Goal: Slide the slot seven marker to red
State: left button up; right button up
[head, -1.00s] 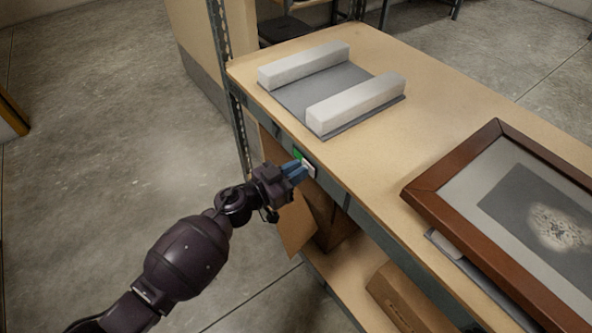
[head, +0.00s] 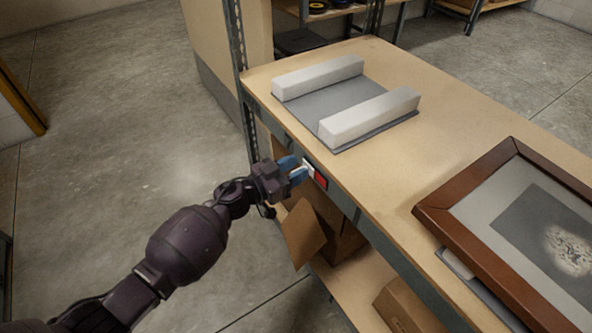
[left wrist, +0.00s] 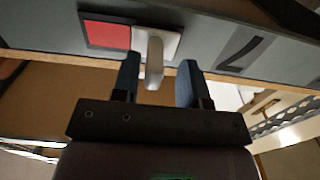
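The slot marker is a white sliding plate (head: 308,168) on the grey front edge of the shelf. In the left wrist view its pale knob (left wrist: 154,64) sticks out. A red patch (head: 320,181) is uncovered beside the plate, and shows also in the left wrist view (left wrist: 107,36). No green shows. A dark 7 (left wrist: 240,54) is marked on the edge. My left gripper (head: 295,170) is at the marker, its blue fingers either side of the knob with a gap on each side, so it is open. My right gripper is not in view.
On the shelf top, a grey board (head: 335,103) carries two white foam bars (head: 370,115). A brown-framed picture (head: 480,190) lies at the right. Cardboard boxes (head: 305,235) stand on the lower shelf. A metal upright (head: 241,80) rises at the shelf's far corner. The floor at left is clear.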

pick_arm(q)
jog(key=shift+s, duration=0.1)
jog(key=shift+s+a+r, duration=0.1)
jog(key=shift+s+a, duration=0.15)
jog(key=shift+a, duration=0.15)
jog(key=p+v, duration=0.2)
jog(key=v, duration=0.7)
jog(key=shift+s+a, duration=0.25)
jog(key=shift+a, duration=0.05)
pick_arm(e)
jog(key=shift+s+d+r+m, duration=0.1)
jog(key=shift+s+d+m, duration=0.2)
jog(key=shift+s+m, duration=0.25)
